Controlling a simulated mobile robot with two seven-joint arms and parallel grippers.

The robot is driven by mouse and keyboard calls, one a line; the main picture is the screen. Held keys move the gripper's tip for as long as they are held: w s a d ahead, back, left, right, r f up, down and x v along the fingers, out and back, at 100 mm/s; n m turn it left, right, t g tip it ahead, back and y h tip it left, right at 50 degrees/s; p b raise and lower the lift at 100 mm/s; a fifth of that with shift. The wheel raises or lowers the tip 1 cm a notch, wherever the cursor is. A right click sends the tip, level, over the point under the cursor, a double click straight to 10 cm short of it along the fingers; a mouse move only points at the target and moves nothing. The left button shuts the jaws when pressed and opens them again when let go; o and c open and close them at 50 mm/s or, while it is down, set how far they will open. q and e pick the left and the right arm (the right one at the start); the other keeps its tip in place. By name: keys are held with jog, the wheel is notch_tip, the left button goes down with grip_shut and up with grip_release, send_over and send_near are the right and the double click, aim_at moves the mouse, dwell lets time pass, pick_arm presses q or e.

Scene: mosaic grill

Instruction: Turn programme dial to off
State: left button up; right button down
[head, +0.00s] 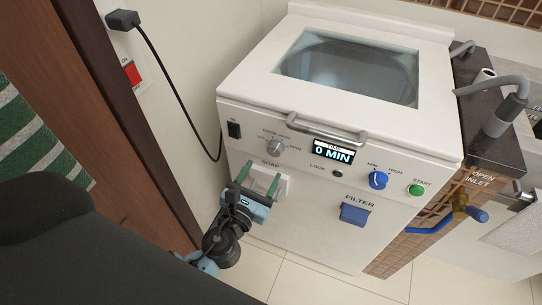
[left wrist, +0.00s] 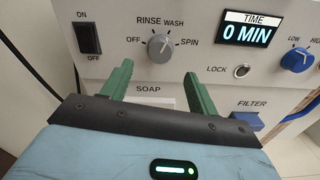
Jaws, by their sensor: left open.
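The grey programme dial (head: 275,147) is on the upper left of the white washer's front panel. In the left wrist view the dial (left wrist: 160,46) has OFF at its left, RINSE and WASH above, and SPIN at its right. I cannot surely tell which label its pointer faces. My left gripper (head: 260,176) is open and empty, in front of the SOAP drawer and below the dial. In the left wrist view its green fingers (left wrist: 158,75) stand apart, one on each side below the dial, not touching it. My right gripper is not in view.
Beside the dial are the power switch (left wrist: 88,38), the time display (head: 333,152) reading 0 MIN and the lock (left wrist: 242,71). A metal handle (head: 325,131) sticks out above. The blue knob (head: 378,180) and green start button (head: 416,190) are further right. A brown wooden edge stands left.

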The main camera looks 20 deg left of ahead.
aim_at(273, 153)
pick_arm(q)
jog(key=w, duration=0.6)
jog(key=shift+w+a, duration=0.15)
jog(key=shift+w, duration=0.25)
jog(key=c, duration=1)
